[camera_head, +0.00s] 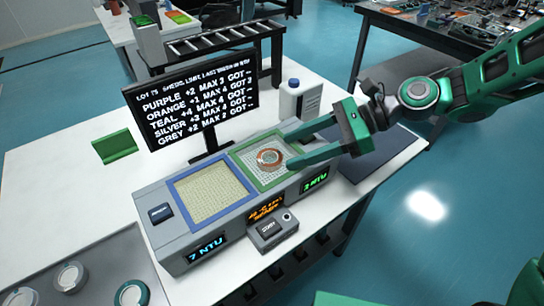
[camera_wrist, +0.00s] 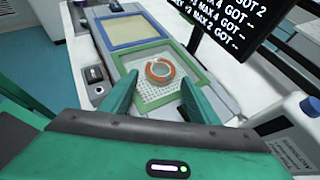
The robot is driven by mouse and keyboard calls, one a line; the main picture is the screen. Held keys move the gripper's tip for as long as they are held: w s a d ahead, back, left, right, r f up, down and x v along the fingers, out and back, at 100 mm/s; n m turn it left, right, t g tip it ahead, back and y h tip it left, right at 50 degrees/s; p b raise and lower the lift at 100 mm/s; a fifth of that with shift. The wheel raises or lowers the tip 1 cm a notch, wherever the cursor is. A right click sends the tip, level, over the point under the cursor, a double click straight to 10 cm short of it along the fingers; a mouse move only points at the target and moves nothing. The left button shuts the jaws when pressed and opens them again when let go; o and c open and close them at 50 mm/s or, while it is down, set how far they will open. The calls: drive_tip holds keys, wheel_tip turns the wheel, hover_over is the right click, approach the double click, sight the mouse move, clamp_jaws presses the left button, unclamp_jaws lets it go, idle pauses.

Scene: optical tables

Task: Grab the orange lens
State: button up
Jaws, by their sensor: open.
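The orange lens (camera_head: 269,157) is a small ring with an orange rim and a pale centre. It lies on the mesh of the green-framed tray (camera_head: 241,154) on the grey two-tray device. In the wrist view the orange lens (camera_wrist: 160,71) lies between and beyond the two fingertips. My gripper (camera_head: 300,145) is open and empty, reaching in from the right with its green fingers spread near the tray's right side. The wrist view also shows my gripper (camera_wrist: 159,82) with a finger on either side of the lens. I cannot tell the exact height gap.
A blue-framed tray (camera_head: 212,195) beside it is empty. A black text screen (camera_head: 192,101) stands behind the device. A white bottle (camera_head: 298,100) stands close to my gripper. A button box (camera_head: 272,232) is in front. Round lenses (camera_head: 70,277) lie on a grey tray at lower left.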

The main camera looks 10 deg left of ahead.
sight(270, 156)
drive_tip(key=x, duration=0.5)
drive_tip(key=shift+w+a+r, duration=0.1)
drive_tip(key=shift+a, duration=0.05)
drive_tip(key=c, duration=0.9)
drive_tip(key=shift+r, duration=0.15)
